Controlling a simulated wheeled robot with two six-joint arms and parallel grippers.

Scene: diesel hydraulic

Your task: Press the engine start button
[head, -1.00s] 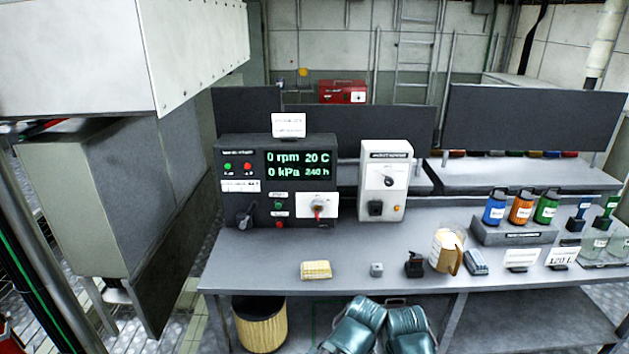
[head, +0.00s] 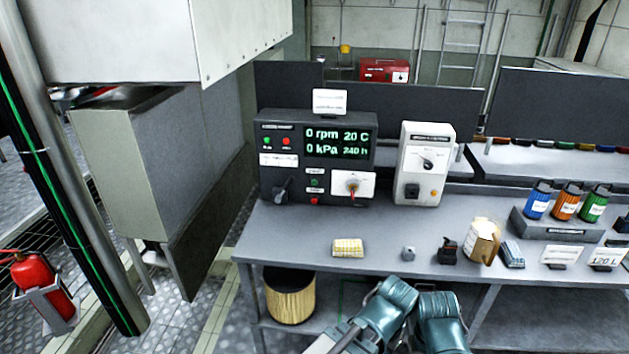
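The black control panel (head: 318,160) stands on the grey bench at its left end. Its green display reads 0 rpm, 20 C, 0 kPa and 240 h. In its lower middle, a small green button (head: 316,183) sits under a white label too small to read, with a red button (head: 314,200) below it. A dark rotary handle (head: 283,190) is left of these, and a red-handled switch on a white plate (head: 353,184) is right. Teal parts of my two arms show at the bottom centre, well below the panel. No gripper fingers are visible.
A white control box (head: 424,163) stands right of the panel. A fire extinguisher (head: 38,285) is at lower left. Bench space before the panel is clear.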

